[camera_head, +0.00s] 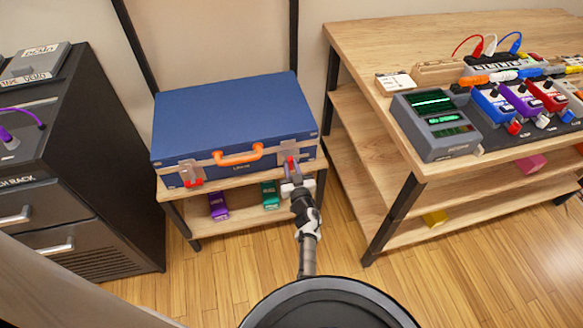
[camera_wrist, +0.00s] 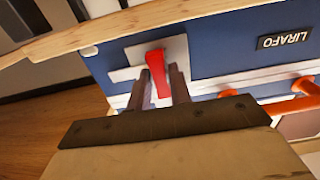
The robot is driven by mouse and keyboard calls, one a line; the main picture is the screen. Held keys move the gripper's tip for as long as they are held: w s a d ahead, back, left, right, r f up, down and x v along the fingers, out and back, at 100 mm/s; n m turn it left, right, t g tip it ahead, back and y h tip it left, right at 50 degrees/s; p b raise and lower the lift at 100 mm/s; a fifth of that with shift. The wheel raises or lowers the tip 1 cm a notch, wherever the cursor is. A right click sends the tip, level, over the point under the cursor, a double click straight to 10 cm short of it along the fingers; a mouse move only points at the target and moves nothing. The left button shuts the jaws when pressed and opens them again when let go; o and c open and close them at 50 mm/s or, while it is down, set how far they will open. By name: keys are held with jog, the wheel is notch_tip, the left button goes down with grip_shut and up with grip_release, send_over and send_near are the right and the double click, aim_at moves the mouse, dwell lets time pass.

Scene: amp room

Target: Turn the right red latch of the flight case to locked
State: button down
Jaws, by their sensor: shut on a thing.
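The blue flight case (camera_head: 225,112) lies shut on a low wooden stand. Its right red latch (camera_head: 291,161) is on the front face near the right corner, partly hidden by my gripper (camera_head: 293,174) in the head view. In the wrist view, the red latch lever (camera_wrist: 157,68) stands nearly in line with the fingers, slightly tilted, on a pale plate (camera_wrist: 126,73). My gripper (camera_wrist: 162,79) has one finger on each side of the lever and is shut on it. The left red latch (camera_head: 192,182) is at the case's left front.
An orange handle (camera_head: 238,155) is between the latches. A purple pedal (camera_head: 218,205) and a green pedal (camera_head: 270,194) sit on the stand's lower shelf. A dark rack cabinet (camera_head: 90,150) stands left; a wooden bench (camera_head: 370,50) with gear stands right. Floor in front is clear.

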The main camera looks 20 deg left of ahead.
jog(key=shift+n, duration=0.3)
jog(key=n, duration=0.4)
jog(key=shift+b, duration=0.3)
jog(key=n, duration=0.5)
jog(key=shift+b, duration=0.4)
jog(key=n+b, duration=0.1)
jog(key=n, duration=0.3)
jog(key=shift+d+n+b, duration=0.1)
jog(key=shift+n+b, duration=0.45)
jog(key=shift+n, duration=1.55)
jog(key=c, duration=1.3)
grip_release()
